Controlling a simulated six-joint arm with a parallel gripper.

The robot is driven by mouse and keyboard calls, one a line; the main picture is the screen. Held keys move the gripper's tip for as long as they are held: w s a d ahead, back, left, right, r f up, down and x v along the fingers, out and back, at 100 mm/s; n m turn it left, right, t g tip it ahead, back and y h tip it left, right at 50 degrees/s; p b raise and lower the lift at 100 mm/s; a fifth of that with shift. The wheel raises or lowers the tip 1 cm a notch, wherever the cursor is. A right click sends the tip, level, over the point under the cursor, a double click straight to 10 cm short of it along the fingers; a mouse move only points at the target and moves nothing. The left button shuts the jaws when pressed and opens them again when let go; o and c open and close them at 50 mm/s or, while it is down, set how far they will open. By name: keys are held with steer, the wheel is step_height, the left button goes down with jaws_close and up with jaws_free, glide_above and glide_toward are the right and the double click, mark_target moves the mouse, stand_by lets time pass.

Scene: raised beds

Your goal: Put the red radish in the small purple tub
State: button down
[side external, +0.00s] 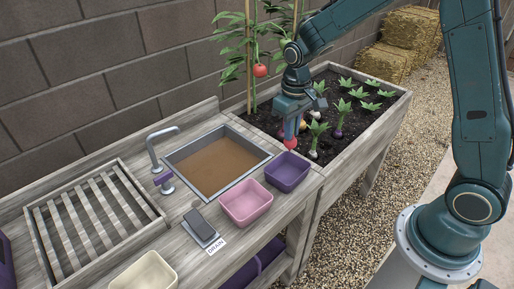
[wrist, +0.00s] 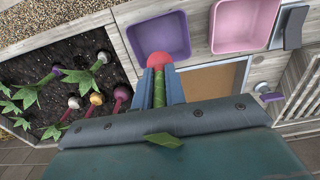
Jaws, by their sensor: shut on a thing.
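The red radish (side external: 290,143) is held by my gripper (side external: 290,131) just above the near corner of the planting bed, beside the small purple tub. In the wrist view the radish (wrist: 158,60) shows between the two blue fingertips (wrist: 160,74), with its green stem running back between the fingers and a leaf near the palm. The small purple tub (side external: 287,171) stands empty on the wooden bench. It also shows just beyond the radish in the wrist view (wrist: 163,36). The radish is not inside the tub.
A pink tub (side external: 245,203) and a cream tub (side external: 143,272) stand on the bench. A sink (side external: 216,163) with brown water, a tap (side external: 158,145) and a slatted rack (side external: 90,222) lie left. Soil with several other vegetables (side external: 338,131) fills the bed; tomato plants (side external: 260,70) rise behind.

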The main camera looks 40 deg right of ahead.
mark_target(290, 148)
steer(key=shift+f, duration=0.15)
steer(key=shift+f, duration=3.5)
steer(key=c, duration=1.4)
jaws_free()
steer(key=shift+o, duration=0.2)
steer(key=shift+r, duration=0.2)
steer(key=shift+r, duration=4.65)
